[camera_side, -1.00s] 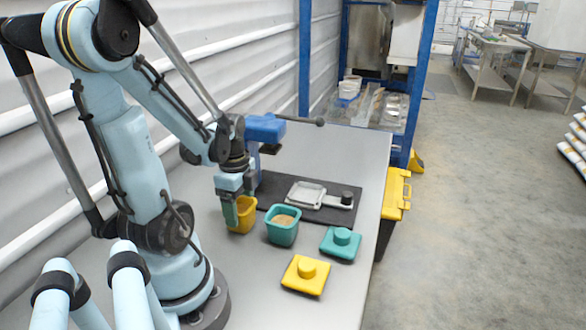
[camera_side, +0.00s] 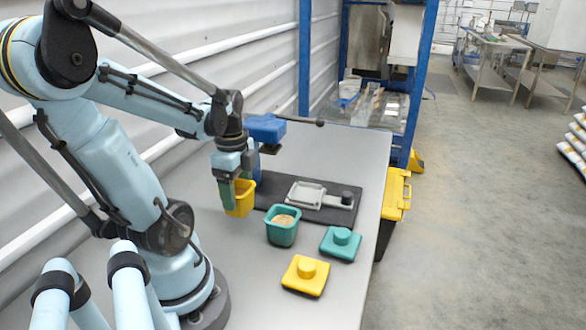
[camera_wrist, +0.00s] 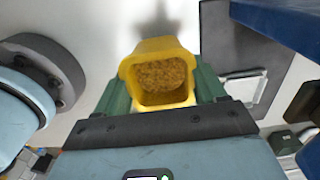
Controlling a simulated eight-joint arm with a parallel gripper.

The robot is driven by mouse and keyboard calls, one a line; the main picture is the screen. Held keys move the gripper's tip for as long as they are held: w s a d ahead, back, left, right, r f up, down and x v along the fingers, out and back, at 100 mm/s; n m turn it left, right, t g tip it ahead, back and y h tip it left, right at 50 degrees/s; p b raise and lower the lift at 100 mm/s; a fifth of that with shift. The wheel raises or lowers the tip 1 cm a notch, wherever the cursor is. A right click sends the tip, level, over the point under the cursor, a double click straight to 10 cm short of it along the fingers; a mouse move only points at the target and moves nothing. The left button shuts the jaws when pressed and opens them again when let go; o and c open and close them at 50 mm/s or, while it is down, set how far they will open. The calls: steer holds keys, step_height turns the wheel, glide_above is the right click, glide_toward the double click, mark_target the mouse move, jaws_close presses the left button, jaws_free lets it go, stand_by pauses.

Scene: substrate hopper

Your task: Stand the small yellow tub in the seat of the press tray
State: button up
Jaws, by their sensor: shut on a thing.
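The small yellow tub (camera_side: 243,200) is upright and held between the green fingers of my gripper (camera_side: 230,196), just above the table and left of the press base. In the wrist view the tub (camera_wrist: 158,46) shows brown granules inside, with a green finger on either side of it. The press tray (camera_side: 307,196) is a pale square seat with a handle ending in a black knob. It lies on the dark press base (camera_side: 272,188), right of the tub, and looks empty. The wrist view shows only part of the tray (camera_wrist: 243,87).
A teal tub (camera_side: 282,237) with brown contents stands in front of the base. A teal lid (camera_side: 340,244) and a yellow lid (camera_side: 305,275) lie nearer the front. The blue press head (camera_side: 266,128) with its lever rises behind the tub.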

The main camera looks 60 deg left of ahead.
steer(key=shift+r, duration=0.1)
step_height(320, 180, up, 24)
steer(key=w+a+n, duration=0.2)
steer(key=w+n, duration=1.6)
steer(key=shift+f, duration=13.1)
steer(key=shift+d+f, duration=0.1)
steer(key=shift+f, duration=0.2)
steer(key=o, duration=1)
